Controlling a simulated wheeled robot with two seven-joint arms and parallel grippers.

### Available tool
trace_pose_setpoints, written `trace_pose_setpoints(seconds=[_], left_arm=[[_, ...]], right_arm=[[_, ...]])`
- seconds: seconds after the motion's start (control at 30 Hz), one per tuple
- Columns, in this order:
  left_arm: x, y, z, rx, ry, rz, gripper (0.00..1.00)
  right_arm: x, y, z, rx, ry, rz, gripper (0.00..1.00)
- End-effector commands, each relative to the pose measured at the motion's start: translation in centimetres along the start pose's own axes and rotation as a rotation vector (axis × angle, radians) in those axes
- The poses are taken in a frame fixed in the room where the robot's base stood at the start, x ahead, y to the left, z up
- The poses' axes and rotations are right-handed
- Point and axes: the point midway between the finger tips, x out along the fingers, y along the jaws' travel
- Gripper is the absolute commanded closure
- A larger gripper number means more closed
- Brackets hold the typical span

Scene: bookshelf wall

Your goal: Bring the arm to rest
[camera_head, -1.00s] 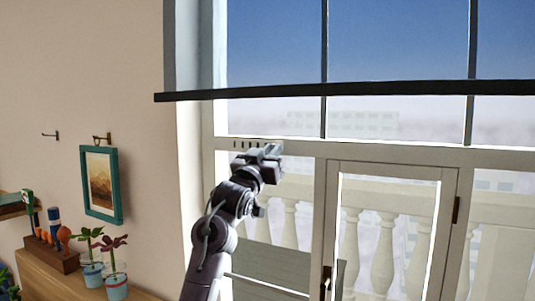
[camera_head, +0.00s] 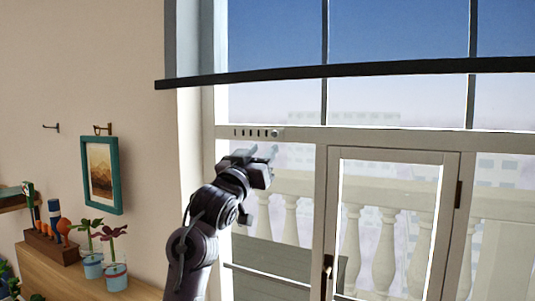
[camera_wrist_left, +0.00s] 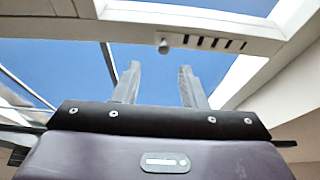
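My left arm rises from the bottom of the head view in front of the window. Its gripper (camera_head: 262,155) points up and to the right, close to the window frame in the picture, and holds nothing. In the left wrist view the two fingers of the left gripper (camera_wrist_left: 160,85) stand apart with only sky and window frame behind them. My right gripper is not in view.
A tall window with a glazed door (camera_head: 390,230) fills the right side. A dark horizontal bar (camera_head: 350,71) crosses it. At left, a teal picture frame (camera_head: 101,175) hangs above a wooden shelf (camera_head: 70,277) with potted plants (camera_head: 113,247) and a peg block (camera_head: 52,246).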

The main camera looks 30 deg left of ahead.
Motion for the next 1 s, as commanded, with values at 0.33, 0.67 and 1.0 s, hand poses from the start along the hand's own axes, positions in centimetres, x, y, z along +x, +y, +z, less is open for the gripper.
trace_pose_setpoints(seconds=[0.33, 0.67, 1.0], left_arm=[[-0.7, 0.0, 0.0, 0.001, -0.001, 0.000, 0.62], [-0.9, 0.2, 1.0, 0.005, -0.023, -0.001, 0.62], [-9.8, 3.9, 19.6, 0.077, -0.477, -0.013, 0.62]], right_arm=[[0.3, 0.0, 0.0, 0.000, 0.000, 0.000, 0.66], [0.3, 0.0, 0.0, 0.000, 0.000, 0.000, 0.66], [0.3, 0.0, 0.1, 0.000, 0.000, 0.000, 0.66]])
